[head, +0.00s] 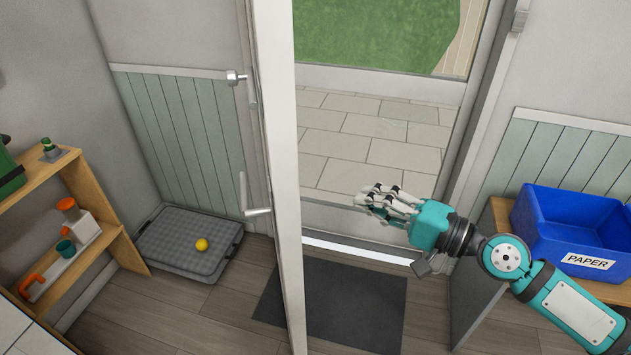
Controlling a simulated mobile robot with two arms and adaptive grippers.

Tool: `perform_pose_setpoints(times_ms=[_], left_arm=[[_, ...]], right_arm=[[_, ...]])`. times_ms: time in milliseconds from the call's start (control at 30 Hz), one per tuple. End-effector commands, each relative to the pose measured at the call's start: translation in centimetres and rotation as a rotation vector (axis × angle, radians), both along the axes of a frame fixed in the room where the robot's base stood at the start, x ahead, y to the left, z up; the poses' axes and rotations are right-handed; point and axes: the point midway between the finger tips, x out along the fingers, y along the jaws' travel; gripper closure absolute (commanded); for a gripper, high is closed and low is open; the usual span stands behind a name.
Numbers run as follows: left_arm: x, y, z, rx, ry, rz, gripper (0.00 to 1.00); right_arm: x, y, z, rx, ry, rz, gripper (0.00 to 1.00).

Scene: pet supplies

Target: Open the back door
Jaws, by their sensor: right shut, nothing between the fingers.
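The back door (282,200) shows as a tall white leaf, seen almost edge-on, standing out into the room over the floor mat. A silver lever handle (256,211) sits on its left side. To the right of the leaf the doorway shows pale outdoor paving (370,145) and grass. My right gripper (372,200) is in front of the doorway, to the right of the door leaf and apart from it in the picture. Its white fingers are shut and empty, pointing left. My left gripper is not in view.
A dark mat (350,310) lies at the threshold. Wooden shelves (105,205) are at the left. A blue paper crate (570,225) sits at the right, close to my right arm.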

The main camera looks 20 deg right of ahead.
Motion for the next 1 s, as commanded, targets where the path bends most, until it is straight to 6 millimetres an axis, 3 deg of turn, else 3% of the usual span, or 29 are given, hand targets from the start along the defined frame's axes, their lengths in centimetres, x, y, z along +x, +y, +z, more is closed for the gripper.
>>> perform_pose_setpoints(times_ms=[467, 700, 1000], left_arm=[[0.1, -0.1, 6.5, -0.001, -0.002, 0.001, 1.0], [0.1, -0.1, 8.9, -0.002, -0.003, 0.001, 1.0], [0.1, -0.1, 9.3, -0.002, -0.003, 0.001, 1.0]], right_arm=[[5.6, 4.5, 0.9, 0.002, -0.002, 0.0, 1.0], [5.6, 7.2, 0.5, 0.001, -0.001, -0.001, 1.0], [5.7, 8.1, 0.0, -0.002, 0.0, 0.0, 1.0]])
